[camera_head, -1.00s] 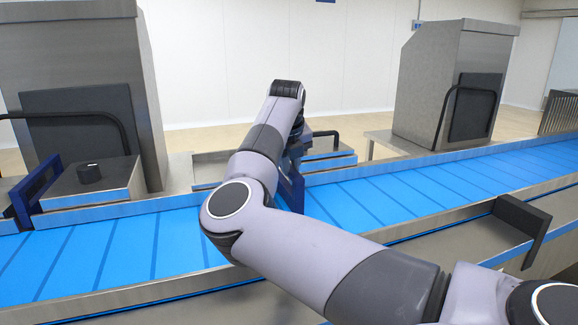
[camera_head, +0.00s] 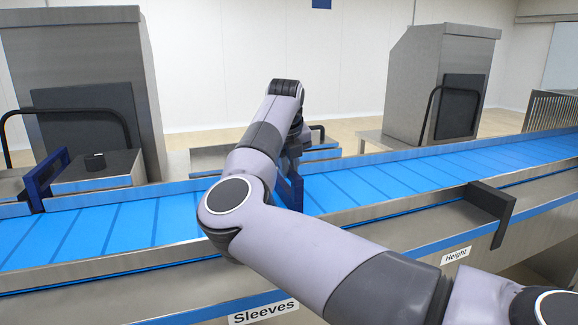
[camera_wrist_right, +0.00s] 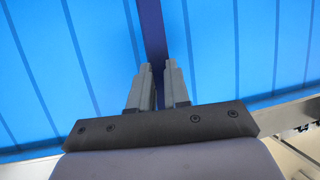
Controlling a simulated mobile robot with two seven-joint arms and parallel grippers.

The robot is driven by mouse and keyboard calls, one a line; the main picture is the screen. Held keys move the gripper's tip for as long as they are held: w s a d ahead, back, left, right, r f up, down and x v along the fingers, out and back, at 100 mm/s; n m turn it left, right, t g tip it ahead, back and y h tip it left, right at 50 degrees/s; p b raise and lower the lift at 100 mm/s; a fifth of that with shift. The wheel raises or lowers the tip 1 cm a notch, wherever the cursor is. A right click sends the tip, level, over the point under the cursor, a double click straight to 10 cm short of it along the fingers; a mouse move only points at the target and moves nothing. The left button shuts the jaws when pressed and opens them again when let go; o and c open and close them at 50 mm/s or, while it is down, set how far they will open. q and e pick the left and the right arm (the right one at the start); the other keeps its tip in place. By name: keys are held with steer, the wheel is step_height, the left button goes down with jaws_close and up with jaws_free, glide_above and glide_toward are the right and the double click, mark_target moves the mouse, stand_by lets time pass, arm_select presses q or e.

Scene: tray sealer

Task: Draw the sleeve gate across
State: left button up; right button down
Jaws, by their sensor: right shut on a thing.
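The sleeve gate, a dark blue panel (camera_head: 291,188), stands over the blue conveyor belt (camera_head: 130,226), partly hidden behind my right arm. In the right wrist view it is a dark blue bar (camera_wrist_right: 151,28) that runs between the fingertips. My right gripper (camera_wrist_right: 158,70) is shut on this bar. In the head view the fingers are hidden by the arm. A "Sleeves" label (camera_head: 264,312) sits on the front of the line below. My left gripper is not in view.
A black bracket (camera_head: 490,205) juts over the front rail at right, above a "Height" label (camera_head: 456,255). Steel machines (camera_head: 437,85) stand behind the belt.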

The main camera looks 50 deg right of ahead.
steer(key=shift+s+a, duration=0.1)
steer(key=shift+s, duration=0.1)
stand_by(0.3)
steer(key=c, duration=1.1)
jaws_free()
steer(key=shift+c, duration=0.2)
steer(key=shift+o, duration=0.2)
steer(key=v, duration=0.7)
steer(key=shift+b, duration=0.35)
